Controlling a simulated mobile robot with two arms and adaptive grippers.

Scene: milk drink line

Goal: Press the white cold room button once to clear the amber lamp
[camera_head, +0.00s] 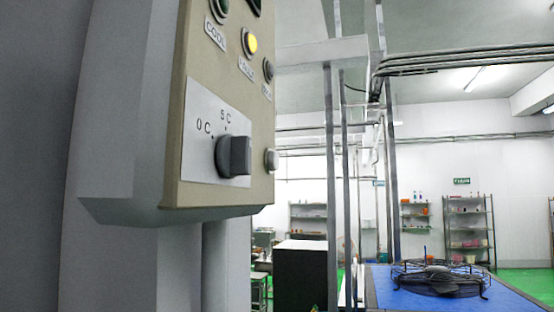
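A beige control panel (205,75) on a grey box fills the left side of the head view, seen at a steep angle. A white button (271,160) sits low near its right edge. An amber lamp (250,43) glows near the top. A green lamp (221,8) looks dark above it, and a dark round lamp (268,67) sits at the right edge. A black knob (234,156) stands on a white plate marked 0 C and 5 C. The panel's top is cut off. Neither gripper is in view.
Metal posts (333,190) rise just right of the panel. A blue surface (400,293) with a black caged fan (440,278) is at lower right. A black cabinet (305,277) with a white top stands behind. Shelves (468,230) line the far wall, with green floor before them.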

